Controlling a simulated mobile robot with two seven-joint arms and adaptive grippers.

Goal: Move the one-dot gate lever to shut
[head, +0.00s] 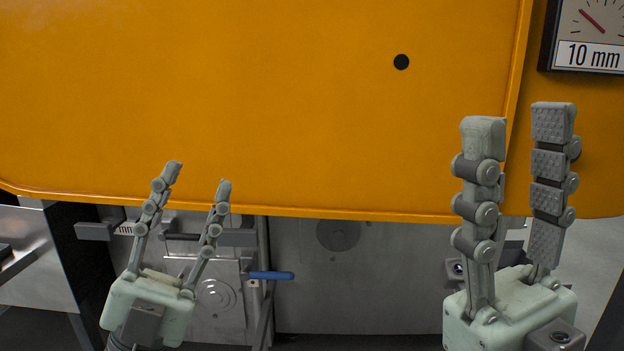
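A large orange panel (300,120) fills the upper view and bears one black dot (401,62). Below its lower edge, a lever with a blue handle (271,275) points to the right in front of grey metal. I cannot tell whether this is the one-dot gate lever, as I see no dot mark on it. My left gripper (198,179) is open and empty, pointing up, left of the blue handle and apart from it in the picture. My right gripper (518,120) is open and empty, pointing up in front of the panel's right edge.
A gauge marked 10 mm (592,38) is at the top right. Grey metal plates with a round fitting (338,234) lie below the panel. A grey bar end (95,231) sticks out at the left. The panel's lower edge overhangs the lever area.

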